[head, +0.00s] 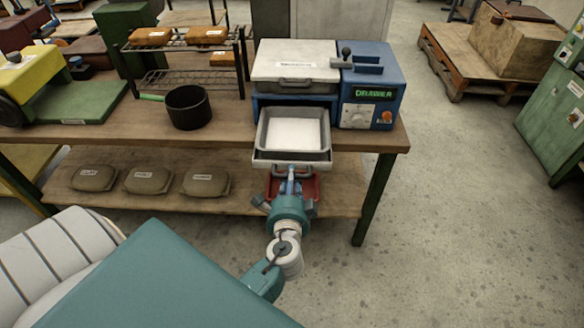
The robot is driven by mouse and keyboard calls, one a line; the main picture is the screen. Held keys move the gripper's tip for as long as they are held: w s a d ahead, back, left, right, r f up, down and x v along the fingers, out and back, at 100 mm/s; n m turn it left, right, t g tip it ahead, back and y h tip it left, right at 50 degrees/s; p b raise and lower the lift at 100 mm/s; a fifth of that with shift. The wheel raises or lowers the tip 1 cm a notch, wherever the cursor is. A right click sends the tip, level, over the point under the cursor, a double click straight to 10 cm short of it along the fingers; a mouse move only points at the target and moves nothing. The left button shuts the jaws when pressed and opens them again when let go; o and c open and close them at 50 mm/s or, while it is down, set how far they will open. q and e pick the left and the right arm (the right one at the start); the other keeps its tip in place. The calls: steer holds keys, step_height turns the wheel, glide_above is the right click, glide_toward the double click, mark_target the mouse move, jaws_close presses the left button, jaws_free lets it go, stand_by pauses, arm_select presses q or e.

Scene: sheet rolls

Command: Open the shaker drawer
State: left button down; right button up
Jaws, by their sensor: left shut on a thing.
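The shaker (372,72) is a blue machine with a white lid (296,58), near the right end of the workbench. Its drawer (325,152) sticks out from the front toward me, past the bench edge. A grey tray with a white bottom sits in the drawer. My left gripper (291,182) is at the middle of the drawer's front and is shut on its handle. The handle itself is mostly hidden by the fingers. My right gripper is not in view.
A dark pot (188,108) with a green handle stands left of the shaker. A wire rack (184,62) holds orange packs. Several brown packs (148,180) lie on the lower shelf. A red bin (310,188) is behind my gripper.

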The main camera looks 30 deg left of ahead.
arm_select(q)
steer(key=shift+v, duration=0.95)
steer(key=c, duration=1.6)
jaws_free()
steer(key=shift+f, duration=0.15)
steer(key=v, duration=1.2)
steer(key=shift+s, duration=0.1)
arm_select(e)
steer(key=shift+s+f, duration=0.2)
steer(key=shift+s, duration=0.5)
